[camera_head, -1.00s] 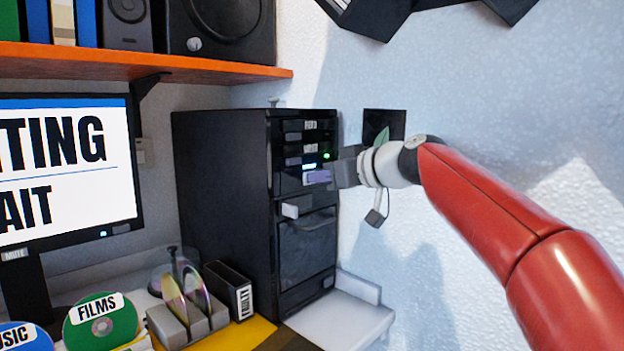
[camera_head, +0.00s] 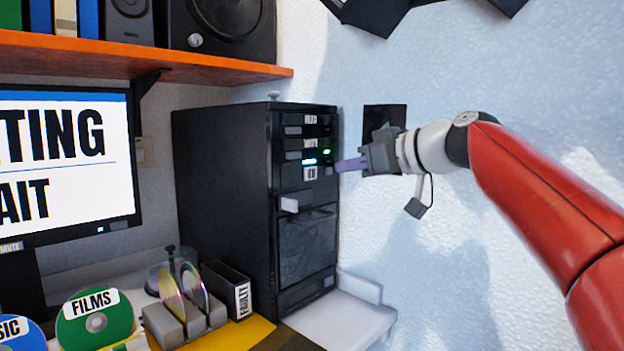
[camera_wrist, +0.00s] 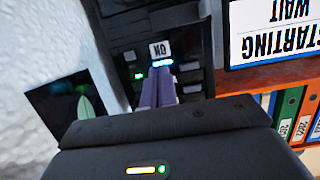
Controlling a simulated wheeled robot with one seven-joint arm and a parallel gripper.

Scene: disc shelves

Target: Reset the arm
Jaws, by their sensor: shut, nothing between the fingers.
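My gripper (camera_head: 350,164) is to the right of the black disc tower (camera_head: 220,200), its purple fingers pointing left at the tower's front. The fingers look closed together and hold nothing. A small gap seems to lie between the fingertips and the tower. In the wrist view the gripper (camera_wrist: 157,78) points at the tower's lit front, below an upside-down "ON" label (camera_wrist: 160,50). A blue light and a green light glow on the front.
A monitor (camera_head: 60,165) stands at left under an orange shelf (camera_head: 130,57). Disc holders (camera_head: 185,322) and a green FILMS disc (camera_head: 95,322) are on the desk. The wall right of the tower holds a dark panel (camera_head: 385,112).

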